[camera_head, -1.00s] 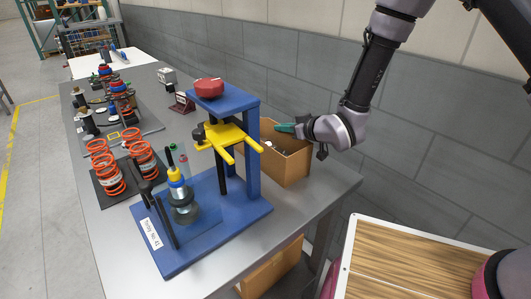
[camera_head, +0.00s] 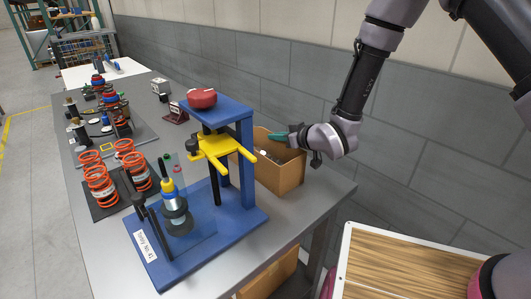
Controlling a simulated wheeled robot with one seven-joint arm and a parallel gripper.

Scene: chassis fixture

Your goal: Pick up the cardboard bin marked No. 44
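An open-topped cardboard bin (camera_head: 281,179) stands on the grey table behind and to the right of the blue press fixture (camera_head: 244,150). Some small grey parts show inside it. No number is readable on its visible sides. My gripper (camera_head: 279,137) reaches in from the right, its teal-green tip over the bin's open top near the back. Whether it touches the bin cannot be told. The fingers are too small and side-on to show whether they are open. A second cardboard box (camera_head: 268,281) sits below the table, partly hidden by the tabletop.
The press's yellow clamp (camera_head: 215,147) is close to the bin's left side. Orange springs (camera_head: 100,183) and several shock absorber parts stand farther left on the table (camera_head: 325,193). A grey wall (camera_head: 420,150) runs behind. A wood-topped surface (camera_head: 395,270) is at the lower right.

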